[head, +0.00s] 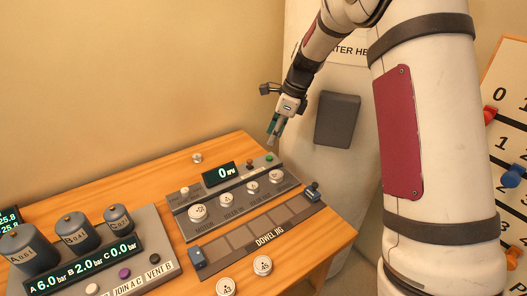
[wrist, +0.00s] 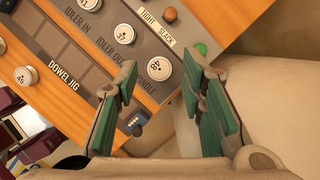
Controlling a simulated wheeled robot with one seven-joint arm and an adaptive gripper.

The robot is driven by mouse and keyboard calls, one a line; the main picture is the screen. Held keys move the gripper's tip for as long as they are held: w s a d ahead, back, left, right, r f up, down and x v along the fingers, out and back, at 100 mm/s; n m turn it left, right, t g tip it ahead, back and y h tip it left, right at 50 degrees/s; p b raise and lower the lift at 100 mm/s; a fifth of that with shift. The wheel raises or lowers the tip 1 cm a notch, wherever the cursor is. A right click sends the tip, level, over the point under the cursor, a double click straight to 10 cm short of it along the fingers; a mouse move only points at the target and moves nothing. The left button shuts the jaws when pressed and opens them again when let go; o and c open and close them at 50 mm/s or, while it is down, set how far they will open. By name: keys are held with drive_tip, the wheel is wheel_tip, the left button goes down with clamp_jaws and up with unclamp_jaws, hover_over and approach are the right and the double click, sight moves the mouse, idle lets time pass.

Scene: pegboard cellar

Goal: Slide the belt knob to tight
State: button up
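The belt knob is a small brown round knob (wrist: 170,14) in the wrist view, beside a white label reading TIGHT and SLACK. I cannot tell clearly which end it sits at. The knob is on the grey machine panel (head: 180,207), towards its back right. My gripper (head: 274,132) is above the panel's back right corner in the head view, pointing down. In the wrist view my gripper (wrist: 159,62) has its two green-padded fingers wide apart with nothing held. The knob lies beyond the fingertips, not between them.
A green button (wrist: 201,49) is close to the knob. Numbered white discs (head: 198,212) stand on the panel, behind the dowel jig (head: 240,240). A display (head: 221,173) reads 0. A canister unit (head: 155,226) is at left. A grey wall box (head: 337,120) stands right of the gripper.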

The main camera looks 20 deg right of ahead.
sight(250, 160)
drive_tip(key=shift+y, duration=0.4)
drive_tip(key=w+a+f+b, duration=0.1)
drive_tip(key=a+f, duration=0.1)
drive_tip(key=f, duration=0.1)
drive_tip(key=w+a+f, duration=0.2)
drive_tip(key=f, duration=0.2)
drive_tip(key=w+a+f+b, duration=0.1)
drive_tip(key=w+a+f, duration=0.1)
drive_tip(key=f, duration=0.2)
drive_tip(key=shift+f+b, duration=0.15)
drive_tip(key=shift+b, duration=0.15)
clamp_jaws()
